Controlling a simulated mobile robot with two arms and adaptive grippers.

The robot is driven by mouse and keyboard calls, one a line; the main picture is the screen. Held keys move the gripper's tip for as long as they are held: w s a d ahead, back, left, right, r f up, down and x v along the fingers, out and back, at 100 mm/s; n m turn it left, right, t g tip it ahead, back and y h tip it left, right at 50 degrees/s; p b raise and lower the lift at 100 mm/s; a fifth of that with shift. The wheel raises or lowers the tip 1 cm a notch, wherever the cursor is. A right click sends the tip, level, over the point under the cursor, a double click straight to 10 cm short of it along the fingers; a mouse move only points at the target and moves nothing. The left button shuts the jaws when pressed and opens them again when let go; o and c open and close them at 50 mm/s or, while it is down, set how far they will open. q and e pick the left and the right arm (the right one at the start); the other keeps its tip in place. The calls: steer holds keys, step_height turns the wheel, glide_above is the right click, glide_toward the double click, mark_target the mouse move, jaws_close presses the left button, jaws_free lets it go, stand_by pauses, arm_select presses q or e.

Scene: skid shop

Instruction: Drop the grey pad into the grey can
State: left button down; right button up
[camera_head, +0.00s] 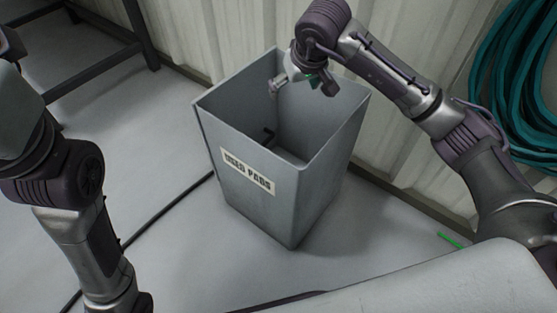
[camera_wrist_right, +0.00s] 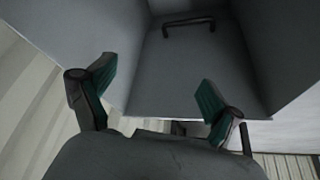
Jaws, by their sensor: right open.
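The grey can (camera_head: 262,212) stands on the floor, tall, square and open at the top, with a "USED PADS" label on its front. My right gripper (camera_head: 302,86) is over its mouth near the back rim, fingers spread and empty. In the right wrist view my green-lined fingers (camera_wrist_right: 155,76) stand apart, with the grey inside of the can (camera_wrist_right: 185,85) beyond them. No pad shows clearly. My left gripper is out of view.
A black cable (camera_head: 165,213) runs along the floor to the left of the can. A dark metal frame (camera_head: 100,68) stands at the back left. A corrugated wall is close behind the can, with a coiled teal hose (camera_head: 510,75) at right. A small green strip (camera_head: 450,240) lies at right.

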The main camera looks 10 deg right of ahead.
steer(key=v, duration=1.1)
steer(key=shift+r, duration=0.4)
steer(key=shift+s, duration=0.15)
